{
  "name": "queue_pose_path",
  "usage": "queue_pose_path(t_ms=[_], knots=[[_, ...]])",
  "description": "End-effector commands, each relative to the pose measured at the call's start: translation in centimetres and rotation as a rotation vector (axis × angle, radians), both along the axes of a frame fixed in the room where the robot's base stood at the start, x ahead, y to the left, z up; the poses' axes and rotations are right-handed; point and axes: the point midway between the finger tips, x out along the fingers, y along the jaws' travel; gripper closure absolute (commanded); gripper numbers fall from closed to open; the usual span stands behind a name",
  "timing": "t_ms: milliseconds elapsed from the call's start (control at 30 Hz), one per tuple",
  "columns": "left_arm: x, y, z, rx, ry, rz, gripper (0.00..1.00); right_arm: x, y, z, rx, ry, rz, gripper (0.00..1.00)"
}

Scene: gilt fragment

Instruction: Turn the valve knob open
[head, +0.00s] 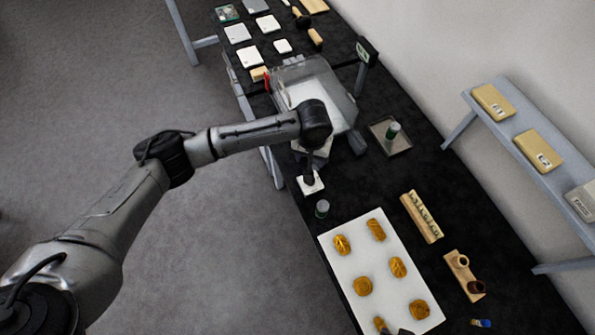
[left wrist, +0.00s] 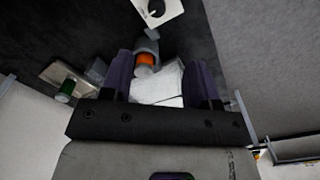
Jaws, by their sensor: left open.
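In the left wrist view an orange round part on a grey cylindrical body (left wrist: 146,62) looks like the valve knob. It shows between my left gripper's fingers, nearer the left one; I cannot tell whether they touch. My left gripper (left wrist: 160,62) is open, its two dark purple fingers wide apart. White surfaces lie behind the gap. In the head view my left arm reaches across to the clear-covered bench machine (head: 342,92), and its wrist hides the knob. A small white plate with a dark fitting (head: 311,184) stands just in front; it also shows in the left wrist view (left wrist: 172,10).
A tray (head: 404,150) with a green cylinder (head: 393,131) stands right of the machine. A small vial (head: 322,208) and a white board (head: 381,266) with several gilt pieces lie nearer. Wooden holders (head: 421,216) and a wall shelf (head: 538,150) are on the right.

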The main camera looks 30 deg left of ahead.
Motion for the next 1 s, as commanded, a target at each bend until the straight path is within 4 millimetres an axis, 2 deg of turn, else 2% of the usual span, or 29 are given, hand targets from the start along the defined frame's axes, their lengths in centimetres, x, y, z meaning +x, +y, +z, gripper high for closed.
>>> queue_pose_path(t_ms=[200,367,1000], knots=[[-0.1,-0.1,0.0,-0.001,0.006,0.203,0.45,-0.4,-0.4,-0.2,-0.013,0.009,0.005,0.57],[-0.1,-0.1,-0.8,-0.002,0.006,0.247,0.45,-0.4,-0.5,-0.3,-0.016,0.009,0.007,0.57],[-0.1,-0.1,-11.3,0.000,0.005,0.245,0.45,-0.2,-0.1,-1.0,-0.003,0.006,-0.001,0.57]])
